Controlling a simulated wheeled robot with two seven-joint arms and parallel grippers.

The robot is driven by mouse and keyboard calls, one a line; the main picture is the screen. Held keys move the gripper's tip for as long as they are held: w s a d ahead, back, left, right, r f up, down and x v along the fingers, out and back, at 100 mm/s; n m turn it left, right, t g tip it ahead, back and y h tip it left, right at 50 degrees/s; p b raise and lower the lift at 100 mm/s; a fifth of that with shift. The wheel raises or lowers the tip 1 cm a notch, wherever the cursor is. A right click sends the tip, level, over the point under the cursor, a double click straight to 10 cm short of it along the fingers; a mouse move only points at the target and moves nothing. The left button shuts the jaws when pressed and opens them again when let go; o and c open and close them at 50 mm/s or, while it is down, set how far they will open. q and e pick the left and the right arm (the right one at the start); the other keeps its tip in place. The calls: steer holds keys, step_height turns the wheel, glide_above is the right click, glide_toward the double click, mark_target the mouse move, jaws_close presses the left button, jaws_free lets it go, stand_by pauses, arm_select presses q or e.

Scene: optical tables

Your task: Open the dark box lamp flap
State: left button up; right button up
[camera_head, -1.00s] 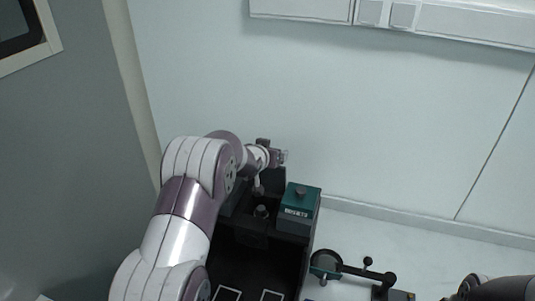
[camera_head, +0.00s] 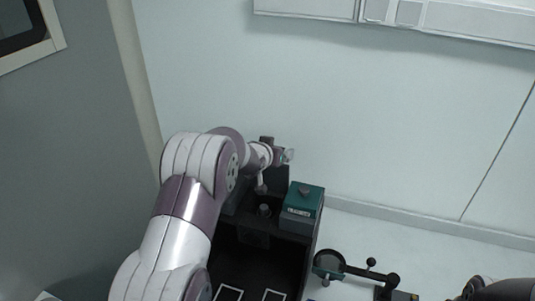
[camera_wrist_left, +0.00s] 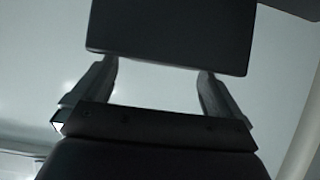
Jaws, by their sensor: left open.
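The dark box (camera_head: 262,250) stands below the middle of the head view, black and open-topped toward me, with white-outlined squares on its floor. My left gripper (camera_head: 284,156) is at the box's far end, above its back part; it is small and partly hidden by my wrist there. In the left wrist view, the left gripper's two fingers (camera_wrist_left: 155,85) are spread apart. A dark flat panel (camera_wrist_left: 170,35), probably the lamp flap, lies just beyond the fingertips. I cannot tell whether they touch it. The right gripper is not seen; only part of my right arm shows at the lower right.
A green-topped block (camera_head: 302,200) with a knob and a label sits at the box's right back corner. A round-ended black lever device (camera_head: 355,270) stands right of the box. A pale wall lies behind. The pale surface at right is partly clear.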

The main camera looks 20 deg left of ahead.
arm_select(q)
steer(key=b+v, duration=0.1)
steer(key=v, duration=1)
steer(key=shift+s+b, duration=0.25)
steer(key=shift+b, duration=0.1)
steer(key=shift+r, duration=0.1)
